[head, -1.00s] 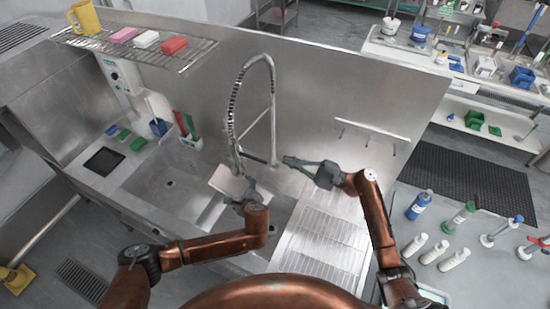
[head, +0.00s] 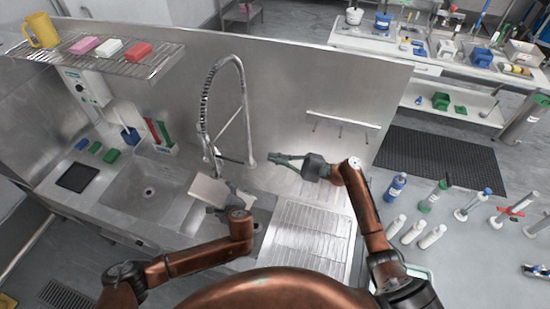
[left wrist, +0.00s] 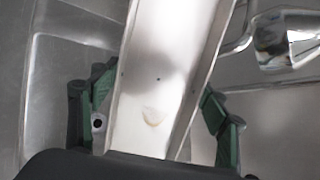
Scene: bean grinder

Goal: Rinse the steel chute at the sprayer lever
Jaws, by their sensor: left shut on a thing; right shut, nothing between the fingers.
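The steel chute (head: 208,189) is a pale metal channel held over the sink, below the spring-hose sprayer (head: 207,125). My left gripper (head: 222,200) is shut on it. In the left wrist view the chute (left wrist: 168,75) runs up between the green fingers of my left gripper (left wrist: 158,118), with a small brownish mark near its lower end. A shiny metal part, possibly the sprayer head (left wrist: 290,40), is at the upper right, apart from the chute. The sprayer lever cannot be made out. My right gripper (head: 274,158) is shut and empty, right of the faucet riser, pointing left.
The sink basin (head: 150,192) lies left of the chute, and a ribbed drainboard (head: 300,235) lies right. A wall shelf (head: 130,62) holds a yellow jug (head: 42,32) and coloured blocks. Bottles (head: 396,187) stand on the floor at right.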

